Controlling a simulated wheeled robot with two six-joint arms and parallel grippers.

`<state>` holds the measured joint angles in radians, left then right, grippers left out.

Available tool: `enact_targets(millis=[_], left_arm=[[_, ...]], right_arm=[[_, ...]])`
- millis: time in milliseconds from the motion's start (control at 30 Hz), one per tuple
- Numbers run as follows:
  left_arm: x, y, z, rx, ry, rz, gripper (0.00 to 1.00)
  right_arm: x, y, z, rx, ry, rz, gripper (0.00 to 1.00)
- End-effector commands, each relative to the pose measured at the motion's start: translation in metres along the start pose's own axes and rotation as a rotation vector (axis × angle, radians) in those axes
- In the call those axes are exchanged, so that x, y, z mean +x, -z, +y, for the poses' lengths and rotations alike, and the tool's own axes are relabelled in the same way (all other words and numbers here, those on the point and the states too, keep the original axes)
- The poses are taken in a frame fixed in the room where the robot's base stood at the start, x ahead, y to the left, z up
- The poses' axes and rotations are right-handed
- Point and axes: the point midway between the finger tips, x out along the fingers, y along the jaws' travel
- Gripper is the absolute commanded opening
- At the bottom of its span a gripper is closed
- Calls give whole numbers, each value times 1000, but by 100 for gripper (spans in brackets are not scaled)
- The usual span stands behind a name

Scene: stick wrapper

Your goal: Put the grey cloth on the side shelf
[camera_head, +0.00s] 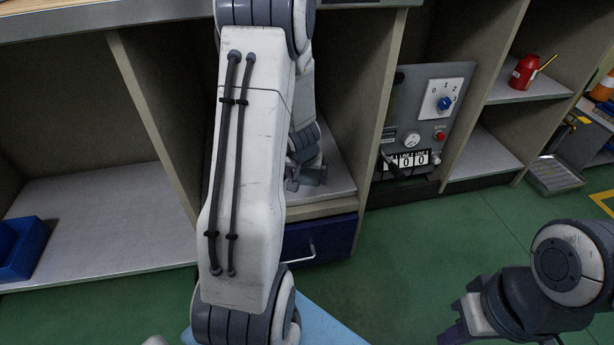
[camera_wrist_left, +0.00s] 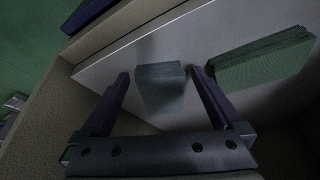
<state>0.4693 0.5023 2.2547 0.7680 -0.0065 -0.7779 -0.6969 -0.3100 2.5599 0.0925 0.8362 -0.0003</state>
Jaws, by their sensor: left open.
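A grey folded block, which looks like the grey cloth (camera_wrist_left: 160,88), stands on a light shelf board (camera_wrist_left: 120,62) in the left wrist view. My left gripper (camera_wrist_left: 160,76) is open, with one finger on each side of the cloth and visible gaps to both. In the head view my left gripper (camera_head: 305,178) is partly hidden behind my own arm, inside a cabinet compartment. The cloth is hidden there. My right gripper (camera_head: 462,318) is low at the right, away from the cabinet; its finger opening is unclear.
A green folded stack (camera_wrist_left: 265,58) lies right of the cloth on the same board. Compartment walls (camera_head: 155,120) stand close on both sides. A control panel (camera_head: 420,115) is to the right, a blue bin (camera_head: 22,250) at far left. A red can (camera_head: 524,72) stands on a right-hand shelf.

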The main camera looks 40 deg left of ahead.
Motion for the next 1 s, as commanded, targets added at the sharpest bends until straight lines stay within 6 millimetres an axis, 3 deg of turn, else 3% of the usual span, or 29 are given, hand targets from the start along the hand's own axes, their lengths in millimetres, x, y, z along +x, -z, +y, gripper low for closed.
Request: enact_targets(millis=[500,700,1000], left_arm=[[-99,3,0,1,0,1,100],[-118,2,0,0,0,0,100],[-124,0,8,16,-13,0,100]], right_arm=[[-72,4,-5,0,0,0,0],[-85,4,-6,0,0,0,0],[-86,4,-6,0,0,0,0]])
